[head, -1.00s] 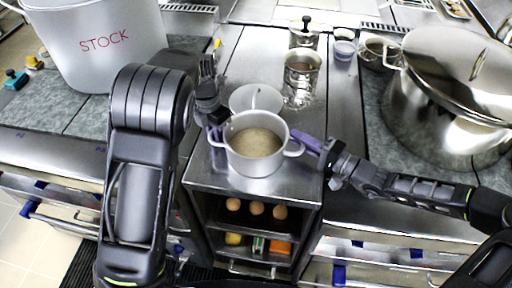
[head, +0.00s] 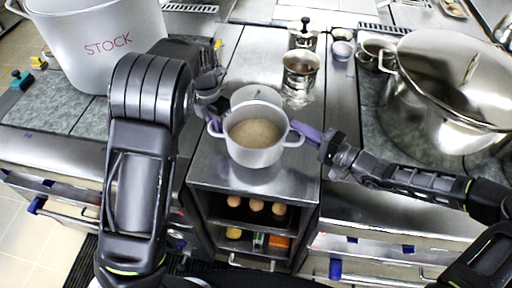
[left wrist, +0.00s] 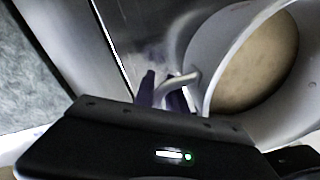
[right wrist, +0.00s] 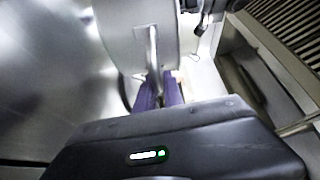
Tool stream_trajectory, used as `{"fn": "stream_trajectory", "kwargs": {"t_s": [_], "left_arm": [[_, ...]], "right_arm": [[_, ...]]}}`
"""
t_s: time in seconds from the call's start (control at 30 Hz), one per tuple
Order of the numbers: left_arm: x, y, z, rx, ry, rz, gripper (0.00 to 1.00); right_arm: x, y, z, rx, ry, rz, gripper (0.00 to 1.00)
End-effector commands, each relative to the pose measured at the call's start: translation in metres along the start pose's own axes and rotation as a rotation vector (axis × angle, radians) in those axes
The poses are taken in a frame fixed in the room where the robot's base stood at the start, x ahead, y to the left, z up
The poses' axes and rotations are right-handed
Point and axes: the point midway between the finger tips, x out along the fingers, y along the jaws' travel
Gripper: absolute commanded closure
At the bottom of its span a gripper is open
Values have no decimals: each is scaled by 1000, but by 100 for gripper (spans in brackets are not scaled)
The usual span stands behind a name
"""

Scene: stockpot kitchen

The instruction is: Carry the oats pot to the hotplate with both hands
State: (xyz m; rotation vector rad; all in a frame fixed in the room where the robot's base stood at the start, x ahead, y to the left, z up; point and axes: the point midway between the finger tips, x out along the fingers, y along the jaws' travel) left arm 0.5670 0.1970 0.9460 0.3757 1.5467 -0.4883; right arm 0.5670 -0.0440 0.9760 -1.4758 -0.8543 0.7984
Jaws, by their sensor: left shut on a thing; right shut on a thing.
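The oats pot (head: 257,157) is a light grey two-handled pot with beige contents, upright over the steel counter (head: 210,172) in the head view. My left gripper (head: 216,122) is shut on its left handle, its tips partly hidden. The left wrist view shows purple fingers (left wrist: 167,94) at the handle and the pot (left wrist: 211,82) beside them. My right gripper (head: 303,134) is shut on the right handle; its purple fingers (right wrist: 160,90) and the pot wall (right wrist: 122,38) show in the right wrist view. I cannot tell how far the pot is above the counter. No hotplate is clearly identifiable.
A white pot-like vessel (head: 258,96) stands right behind the oats pot, with a steel canister (head: 300,78) beside it. A large STOCK pot (head: 105,62) stands left and a big lidded steel pot (head: 430,115) right. Eggs (head: 256,206) sit on a shelf below.

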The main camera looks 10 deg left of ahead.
Motion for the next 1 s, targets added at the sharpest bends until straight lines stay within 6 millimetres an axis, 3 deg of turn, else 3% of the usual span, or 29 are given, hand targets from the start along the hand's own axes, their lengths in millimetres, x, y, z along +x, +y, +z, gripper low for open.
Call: {"fn": "stream_trajectory", "kwargs": {"t_s": [0.57,1.0], "left_arm": [[-1,3,0,-5,-4,5,100],[38,6,0,-5,-4,5,100]], "right_arm": [[0,0,0,-2,-1,-1,100],[0,39,3,-2,-1,-1,100]]}}
